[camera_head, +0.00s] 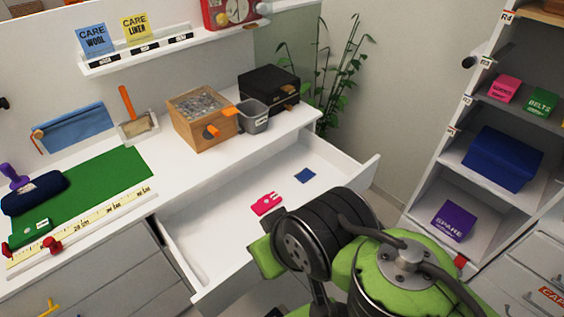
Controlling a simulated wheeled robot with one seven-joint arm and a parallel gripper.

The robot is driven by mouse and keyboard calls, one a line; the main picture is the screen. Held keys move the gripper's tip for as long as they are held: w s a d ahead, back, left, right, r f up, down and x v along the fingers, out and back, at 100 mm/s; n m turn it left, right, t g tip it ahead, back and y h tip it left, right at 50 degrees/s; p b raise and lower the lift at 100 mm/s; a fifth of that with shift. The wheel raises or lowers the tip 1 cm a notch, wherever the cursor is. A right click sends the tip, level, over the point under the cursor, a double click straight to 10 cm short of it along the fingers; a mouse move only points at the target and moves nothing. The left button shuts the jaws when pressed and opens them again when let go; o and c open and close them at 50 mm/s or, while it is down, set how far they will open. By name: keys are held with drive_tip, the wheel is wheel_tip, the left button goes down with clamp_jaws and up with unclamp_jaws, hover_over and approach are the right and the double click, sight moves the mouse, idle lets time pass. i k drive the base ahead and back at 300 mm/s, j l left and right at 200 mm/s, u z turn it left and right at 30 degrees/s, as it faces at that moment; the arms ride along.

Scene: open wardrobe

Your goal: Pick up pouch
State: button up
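No thing in view is clearly labelled as the pouch. A small pink-red flat item with white marks (266,203) lies in the open white drawer (215,238). A small dark blue flat piece (305,175) lies behind it and to the right in the same drawer. I cannot tell which of these is the pouch. My green and black arm covers the lower middle and the drawer's front right part. My gripper's fingers do not show.
The counter holds a wooden box (201,119), a grey bin (252,116), a black case (269,89), a green mat (110,178) and a dark blue padded item (34,193). A white shelf unit (440,165) with a blue bin (502,158) stands at right. The drawer juts out.

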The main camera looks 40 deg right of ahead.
sight(31, 231)
drive_tip(key=i+l+z, duration=0.1)
drive_tip(key=z, duration=1.15)
drive_tip(key=u, duration=2.55)
drive_tip(key=i+j+u, duration=0.2)
drive_tip(key=i, duration=0.35)
drive_tip(key=i+j+u, duration=0.15)
drive_tip(key=i+j, duration=0.15)
drive_tip(key=i, duration=0.3)
drive_tip(key=i+j+u, duration=0.2)
drive_tip(key=i, duration=0.4)
